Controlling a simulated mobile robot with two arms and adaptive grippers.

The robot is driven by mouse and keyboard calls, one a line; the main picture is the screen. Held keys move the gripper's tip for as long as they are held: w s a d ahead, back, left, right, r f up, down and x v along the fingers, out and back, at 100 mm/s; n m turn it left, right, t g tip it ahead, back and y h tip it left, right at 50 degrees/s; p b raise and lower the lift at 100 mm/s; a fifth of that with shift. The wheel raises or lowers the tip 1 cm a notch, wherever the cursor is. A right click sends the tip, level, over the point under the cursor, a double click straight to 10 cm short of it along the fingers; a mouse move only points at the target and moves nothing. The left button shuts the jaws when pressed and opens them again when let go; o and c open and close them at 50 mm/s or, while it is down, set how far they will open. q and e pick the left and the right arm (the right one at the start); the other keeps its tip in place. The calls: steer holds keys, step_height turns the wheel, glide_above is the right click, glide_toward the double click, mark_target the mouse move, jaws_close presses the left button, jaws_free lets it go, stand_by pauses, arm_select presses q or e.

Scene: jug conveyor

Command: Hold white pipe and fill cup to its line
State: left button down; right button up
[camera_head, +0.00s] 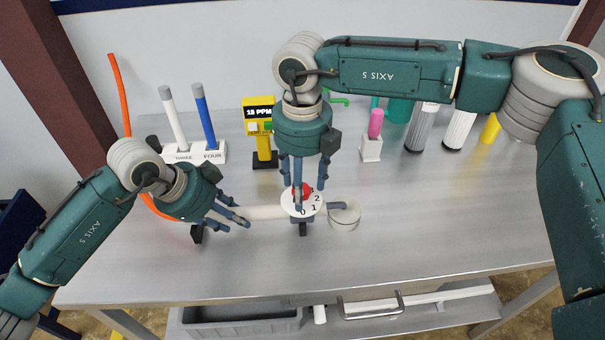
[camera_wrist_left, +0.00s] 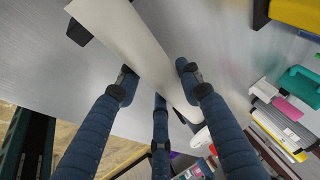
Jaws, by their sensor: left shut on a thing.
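The white pipe (camera_head: 265,212) runs horizontally above the grey table, from my left gripper to a white dial (camera_head: 313,209) marked with numbers. My left gripper (camera_head: 238,217) is shut on the pipe's left part. In the left wrist view the pipe (camera_wrist_left: 128,35) passes between its blue fingers. A red knob (camera_head: 306,190) sits on the dial. My right gripper (camera_head: 302,185) points down over the knob, with its fingers around it; its grip is unclear. The pale cup (camera_head: 345,219) stands right of the dial, under a short grey spout (camera_head: 337,205). Its fill line and level cannot be made out.
A yellow meter (camera_head: 260,115) reading 18 PPM stands behind. A holder (camera_head: 183,154) labelled THREE and FOUR carries a white and a blue tube. An orange hose (camera_head: 121,90) runs at the left. A pink item (camera_head: 376,123) and several cylinders stand back right. The front table is clear.

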jaws_close()
stand_by(0.4)
